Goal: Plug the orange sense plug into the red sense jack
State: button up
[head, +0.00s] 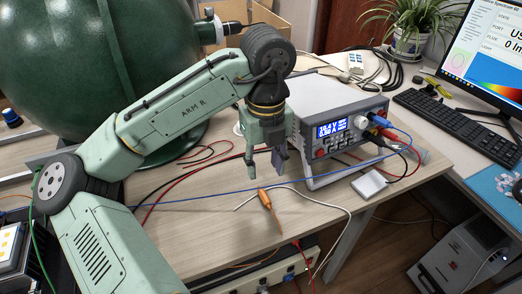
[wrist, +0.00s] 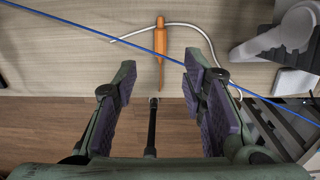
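The orange sense plug (head: 265,200) lies on the wooden table near its front edge, its thin tip against a white cable. In the wrist view the orange plug (wrist: 161,42) lies ahead of my fingers, with a blue wire across it. My gripper (head: 264,168) is above the table, just behind the plug in the head view. In the wrist view my gripper (wrist: 162,88) is open, its purple pads wide apart with nothing between them. The power supply (head: 309,101) stands right of my gripper, its display lit. I cannot tell which of its small front sockets is the red sense jack.
Blue, red and black leads (head: 378,121) stick out from the supply's right front. A small white box (head: 369,184) lies before it. A large green sphere (head: 100,70) stands at the left. A keyboard (head: 455,125) and monitor are on the right desk.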

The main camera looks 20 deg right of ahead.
aim_at(265, 196)
notch_tip(265, 196, down, 10)
jog(key=shift+s+r+p, duration=0.1)
jog(key=shift+s+p, duration=0.05)
jog(key=shift+p, duration=0.25)
grip_shut()
jog(key=c, duration=0.6)
grip_release()
grip_shut()
jog(key=shift+r, duration=0.1)
jog(key=shift+r+p, duration=1.65)
